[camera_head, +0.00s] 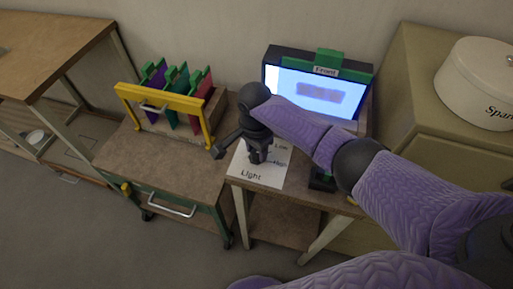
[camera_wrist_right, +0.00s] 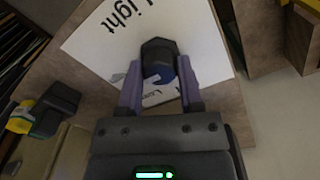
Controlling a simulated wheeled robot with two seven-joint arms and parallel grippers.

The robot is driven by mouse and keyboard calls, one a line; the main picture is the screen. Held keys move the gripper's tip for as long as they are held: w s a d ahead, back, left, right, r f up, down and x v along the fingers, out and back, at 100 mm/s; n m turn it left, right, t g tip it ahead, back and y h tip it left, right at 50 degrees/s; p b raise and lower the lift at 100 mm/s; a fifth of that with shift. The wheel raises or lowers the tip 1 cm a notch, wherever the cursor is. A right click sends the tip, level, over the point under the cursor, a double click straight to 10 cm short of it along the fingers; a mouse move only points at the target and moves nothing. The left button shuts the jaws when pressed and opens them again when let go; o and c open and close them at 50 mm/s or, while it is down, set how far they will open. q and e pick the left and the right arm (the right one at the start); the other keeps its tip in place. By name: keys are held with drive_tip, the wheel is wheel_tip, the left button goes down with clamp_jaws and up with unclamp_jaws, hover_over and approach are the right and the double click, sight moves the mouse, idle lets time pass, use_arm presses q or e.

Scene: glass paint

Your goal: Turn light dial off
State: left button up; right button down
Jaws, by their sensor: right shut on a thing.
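The light dial (camera_wrist_right: 158,60) is a dark knob on a white sheet marked "Light" (camera_head: 245,171), with the words "Low" and "High" at its right side in the head view. My right gripper (camera_wrist_right: 160,88) is shut on the dial, with a finger on each side of it. In the head view my right gripper (camera_head: 258,152) points down onto the sheet and hides most of the dial. I cannot read the dial's pointer setting; a blue patch shows near its base in the wrist view. My left gripper is not in view.
A lit screen labelled "Front" (camera_head: 318,92) stands behind the sheet. To the left is a cart (camera_head: 160,165) with a yellow frame (camera_head: 165,98) and coloured panels. A white round tin (camera_head: 478,82) sits on the cabinet at right. Floor is open in front.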

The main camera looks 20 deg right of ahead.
drive_tip(key=n+p, duration=0.2)
drive_tip(key=shift+r+n+p, duration=0.15)
drive_tip(key=shift+n+p, duration=0.25)
drive_tip(key=n+p, duration=0.1)
drive_tip(key=n, duration=0.2)
drive_tip(key=shift+n+p, duration=0.3)
drive_tip(key=n+p, duration=0.1)
drive_tip(key=n, duration=0.2)
drive_tip(key=shift+n, duration=0.3)
drive_tip(key=n, duration=0.3)
drive_tip(key=shift+n, duration=0.3)
drive_tip(key=n, duration=0.2)
drive_tip(key=shift+n+p, duration=0.4)
drive_tip(key=shift+f+n, duration=0.2)
drive_tip(key=shift+n, duration=0.5)
